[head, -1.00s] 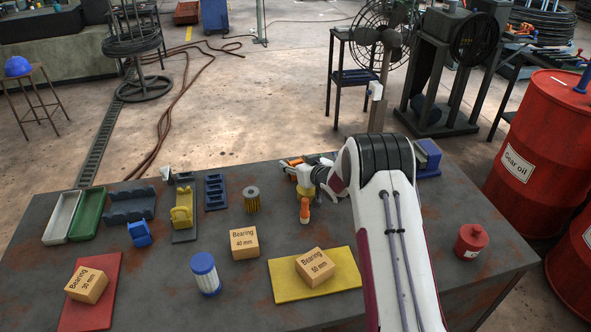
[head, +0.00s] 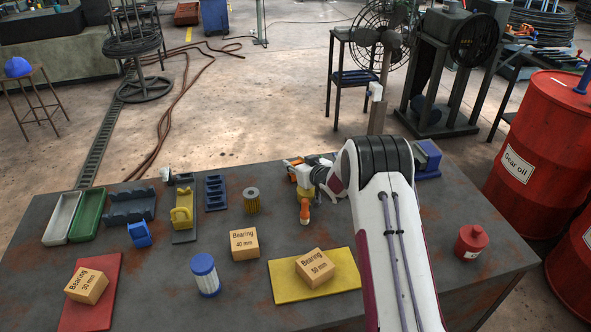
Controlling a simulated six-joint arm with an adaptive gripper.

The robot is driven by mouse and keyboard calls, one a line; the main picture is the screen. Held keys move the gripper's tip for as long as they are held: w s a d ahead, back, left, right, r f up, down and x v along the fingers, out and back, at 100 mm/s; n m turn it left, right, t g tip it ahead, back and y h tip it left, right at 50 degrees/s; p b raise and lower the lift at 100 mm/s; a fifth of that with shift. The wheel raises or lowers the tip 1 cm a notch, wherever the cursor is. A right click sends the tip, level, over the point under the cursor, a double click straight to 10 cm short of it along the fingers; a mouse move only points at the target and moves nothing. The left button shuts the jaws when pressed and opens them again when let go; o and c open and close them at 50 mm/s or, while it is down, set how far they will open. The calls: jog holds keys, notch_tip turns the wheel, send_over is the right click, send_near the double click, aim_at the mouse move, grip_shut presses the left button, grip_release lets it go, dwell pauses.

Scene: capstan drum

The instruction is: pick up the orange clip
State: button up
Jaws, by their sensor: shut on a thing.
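My gripper (head: 299,165) is near the far edge of the table, left of my arm's elbow, and partly hidden by my wrist. It is shut on a small orange piece, which I take for the orange clip (head: 288,163). The clip is small in view and its shape is hard to make out. I cannot tell whether it is touching the table. A white and yellow part shows right beside the gripper. Another orange piece (head: 304,213) with a pale end shows just nearer on the table.
The grey table (head: 150,275) holds a yellow mat (head: 344,272) with a bearing box, another bearing box (head: 244,244), a ribbed cylinder (head: 252,200), a blue and white filter (head: 206,276) and blue racks (head: 215,192). A red can (head: 471,242) stands at the right.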

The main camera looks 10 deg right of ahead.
aim_at(296, 162)
jog(key=shift+r, duration=5)
